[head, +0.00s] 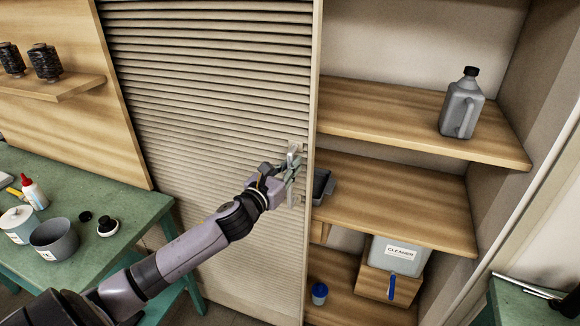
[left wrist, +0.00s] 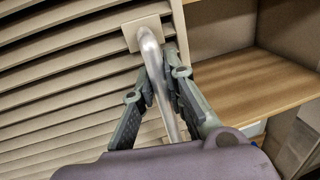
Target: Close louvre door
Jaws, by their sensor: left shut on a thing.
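The louvre door (head: 215,90) is a slatted cream panel covering the left part of the cupboard, with the right part open. Its slats also show in the left wrist view (left wrist: 65,80). A metal bar handle (left wrist: 152,55) stands near the door's right edge, mounted on a small square plate. My left gripper (head: 290,172) is at this handle. In the left wrist view its fingers (left wrist: 165,100) lie on either side of the bar, shut on it. Part of the handle is hidden by the fingers. My right gripper is not in view.
The open cupboard has wooden shelves (head: 400,105) with a grey jug (head: 462,105), a dark tray (head: 322,187), a cleaner container (head: 398,256) and a blue-topped jar (head: 319,293). A green table (head: 130,215) with pots and bottles stands at left. Another green surface (head: 520,305) is at lower right.

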